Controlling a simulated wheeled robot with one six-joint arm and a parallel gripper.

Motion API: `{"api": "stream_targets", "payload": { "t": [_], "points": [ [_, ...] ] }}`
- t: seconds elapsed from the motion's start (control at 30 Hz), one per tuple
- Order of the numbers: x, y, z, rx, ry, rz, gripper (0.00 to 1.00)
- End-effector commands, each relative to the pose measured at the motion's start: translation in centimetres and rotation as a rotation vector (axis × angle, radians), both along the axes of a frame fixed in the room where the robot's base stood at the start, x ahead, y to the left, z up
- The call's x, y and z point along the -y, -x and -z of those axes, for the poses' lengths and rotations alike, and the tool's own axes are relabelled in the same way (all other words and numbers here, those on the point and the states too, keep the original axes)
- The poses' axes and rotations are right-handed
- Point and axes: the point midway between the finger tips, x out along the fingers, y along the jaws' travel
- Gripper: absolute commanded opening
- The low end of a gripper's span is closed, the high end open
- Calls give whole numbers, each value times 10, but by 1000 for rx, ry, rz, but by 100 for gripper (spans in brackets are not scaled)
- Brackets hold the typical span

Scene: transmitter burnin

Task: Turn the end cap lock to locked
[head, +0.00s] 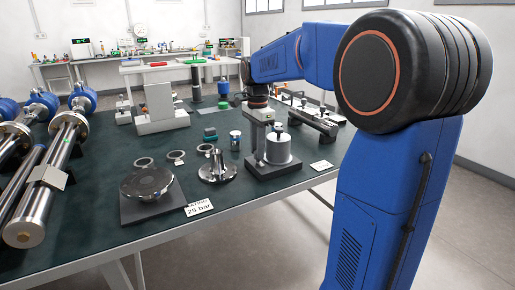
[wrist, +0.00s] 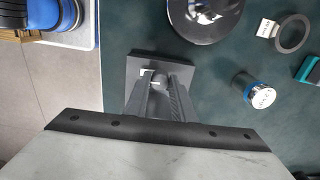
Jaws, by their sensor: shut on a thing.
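In the wrist view, my gripper (wrist: 158,90) has its two grey fingers close together over a small part on a grey square base plate (wrist: 178,62). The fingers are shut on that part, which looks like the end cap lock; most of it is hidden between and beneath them. A small white mark shows beside the fingertips. Whether the lock is turned cannot be read.
A steel flange (head: 217,170) stands left of the fixture, with a blue-banded can (head: 235,140) behind it. A round steel disc (head: 147,184) sits on a dark block by a "25 bar" card (head: 199,208). Long metal tubes (head: 55,170) lie at left.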

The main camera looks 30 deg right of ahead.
Motion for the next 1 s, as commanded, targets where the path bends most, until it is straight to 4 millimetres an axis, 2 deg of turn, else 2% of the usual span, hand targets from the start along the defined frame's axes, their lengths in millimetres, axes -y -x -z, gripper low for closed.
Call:
{"api": "stream_targets", "payload": {
  "t": [0.37, 1.0],
  "points": [
    [0, 0, 0, 1, 0, -189, 0],
    [1, 1, -1, 2, 1, -790, 0]
  ]
}}
